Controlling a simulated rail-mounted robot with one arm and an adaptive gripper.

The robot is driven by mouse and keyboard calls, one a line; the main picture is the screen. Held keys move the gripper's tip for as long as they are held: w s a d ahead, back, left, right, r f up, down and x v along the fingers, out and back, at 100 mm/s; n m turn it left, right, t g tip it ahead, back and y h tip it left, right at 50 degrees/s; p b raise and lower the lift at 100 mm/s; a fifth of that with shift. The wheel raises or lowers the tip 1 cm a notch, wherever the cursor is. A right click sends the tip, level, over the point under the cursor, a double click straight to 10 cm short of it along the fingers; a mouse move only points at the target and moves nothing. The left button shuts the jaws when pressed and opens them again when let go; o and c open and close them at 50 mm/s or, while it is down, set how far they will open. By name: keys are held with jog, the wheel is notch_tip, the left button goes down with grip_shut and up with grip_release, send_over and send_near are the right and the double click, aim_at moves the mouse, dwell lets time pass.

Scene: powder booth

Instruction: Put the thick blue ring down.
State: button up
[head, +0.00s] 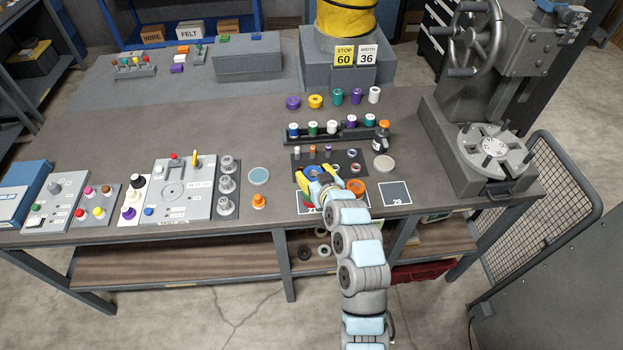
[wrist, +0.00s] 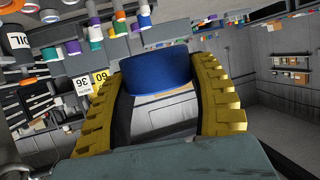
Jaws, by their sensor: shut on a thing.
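The thick blue ring (wrist: 157,72) is between the yellow fingers of my gripper (wrist: 165,85) in the wrist view, filling the space between them. In the head view the blue ring (head: 312,170) shows small between the fingertips of my gripper (head: 314,174), over the front middle of the bench. My gripper is shut on the ring. I cannot tell how high it is above the bench. My own gripper and wrist hide part of the bench surface below.
A dark mat (head: 345,157) with small parts and a rack of several spools (head: 330,131) stand behind.

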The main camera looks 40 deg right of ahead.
aim_at(312, 173)
jog(key=shift+w+d+f, duration=0.4)
jog(key=shift+w+f, duration=0.2)
jog(key=shift+f, duration=0.2)
jog(key=shift+w+d+f, duration=0.35)
jog(key=shift+w+f, duration=0.2)
jog(key=shift+f, duration=0.2)
notch_tip(312, 173, down, 3)
jog(key=shift+w+f, duration=0.1)
jog(key=shift+f+b, duration=0.6)
jog(key=shift+b, duration=0.05)
jog(key=o, duration=1.2)
jog(key=shift+o, duration=0.2)
